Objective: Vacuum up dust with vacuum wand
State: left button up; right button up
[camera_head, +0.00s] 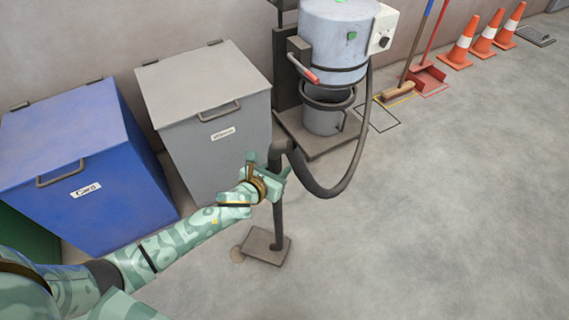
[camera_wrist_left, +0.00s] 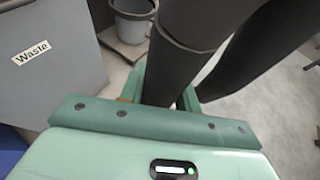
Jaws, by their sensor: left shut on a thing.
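The vacuum wand (camera_head: 277,220) is a dark upright tube with a flat floor head (camera_head: 266,247) resting on the concrete. A thick hose runs from its top in a loop up to the vacuum unit (camera_head: 340,37). A small brownish dust patch (camera_head: 237,254) shows on the floor at the left edge of the head. My left gripper (camera_head: 275,176) is shut on the wand's upper tube, just below the hose bend. In the left wrist view the wand (camera_wrist_left: 178,60) stands between the fingers (camera_wrist_left: 168,95). My right gripper is not in view.
A grey waste bin (camera_head: 205,110) and a blue card bin (camera_head: 85,150) stand to the left along the wall. A broom (camera_head: 395,93), a red dustpan (camera_head: 428,79) and orange cones (camera_head: 461,45) are at the back right. The floor at right is clear.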

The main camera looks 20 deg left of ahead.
pick_arm(q)
jog(key=shift+s+a+r+p, duration=0.2)
jog(key=shift+s+a+p, duration=0.1)
jog(key=shift+s+a, duration=0.45)
jog(key=s+a+p, duration=0.1)
jog(key=s+a, duration=0.4)
jog(key=s, duration=0.2)
jog(key=shift+s+a, duration=0.3)
jog(key=shift+a, duration=0.05)
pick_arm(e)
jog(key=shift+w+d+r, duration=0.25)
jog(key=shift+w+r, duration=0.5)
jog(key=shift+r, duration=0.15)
pick_arm(q)
jog(key=shift+f, duration=0.1)
